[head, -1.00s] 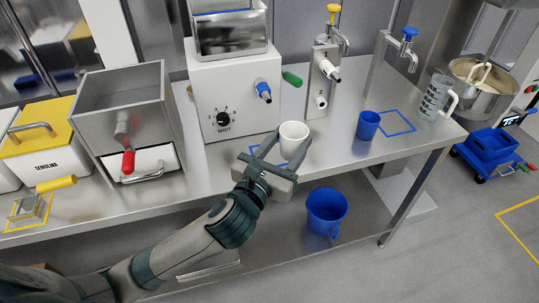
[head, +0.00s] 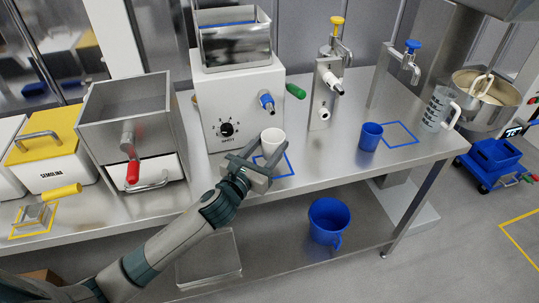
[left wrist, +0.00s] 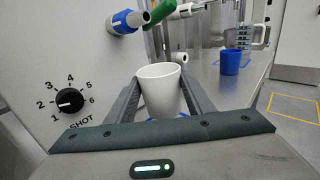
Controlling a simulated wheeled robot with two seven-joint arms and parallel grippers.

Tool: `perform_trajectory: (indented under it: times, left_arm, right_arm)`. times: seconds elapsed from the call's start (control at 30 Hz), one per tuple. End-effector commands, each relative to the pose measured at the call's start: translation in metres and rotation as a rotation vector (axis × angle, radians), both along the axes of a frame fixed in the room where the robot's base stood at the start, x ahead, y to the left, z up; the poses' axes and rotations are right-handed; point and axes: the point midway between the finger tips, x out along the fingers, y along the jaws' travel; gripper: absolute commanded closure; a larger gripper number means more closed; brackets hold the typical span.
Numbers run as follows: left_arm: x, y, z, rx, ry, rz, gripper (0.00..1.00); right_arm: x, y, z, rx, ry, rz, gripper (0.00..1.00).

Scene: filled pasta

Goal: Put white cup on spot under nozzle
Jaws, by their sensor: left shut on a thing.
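The white cup (head: 273,139) is upright between the fingers of my left gripper (head: 262,150), which is shut on it. In the left wrist view, the white cup (left wrist: 160,88) stands between both fingers. The cup is at the back left part of a blue square outline (head: 288,171) on the steel table, in front of the white dosing machine (head: 240,92). The blue-tipped nozzle (head: 267,101) is on the machine's front, above the cup; it also shows in the left wrist view (left wrist: 124,22). Whether the cup's base touches the table is hidden. My right gripper is not in view.
A blue cup (head: 370,137) stands right of the white one, beside another blue outline (head: 402,135). A steel tap stand (head: 325,92) and a clear jug (head: 440,108) stand behind. A grey hopper (head: 130,115) is at left. The table front edge is close.

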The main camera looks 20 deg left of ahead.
Motion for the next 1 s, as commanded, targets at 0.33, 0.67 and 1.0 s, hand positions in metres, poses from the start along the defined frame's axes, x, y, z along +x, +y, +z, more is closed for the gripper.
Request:
perform_trajectory:
  times: [0.33, 0.67, 1.0]
  left_arm:
    - [0.0, 0.0, -0.002, -0.001, 0.001, 0.0, 0.77]
    - [0.0, 0.0, -0.037, -0.003, 0.003, 0.001, 0.77]
    - [0.0, 0.0, -0.041, 0.0, 0.001, -0.001, 0.77]
  right_arm:
    - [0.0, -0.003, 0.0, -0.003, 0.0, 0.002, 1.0]
    - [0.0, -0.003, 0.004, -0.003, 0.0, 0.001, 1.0]
    - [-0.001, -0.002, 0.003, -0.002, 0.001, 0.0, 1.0]
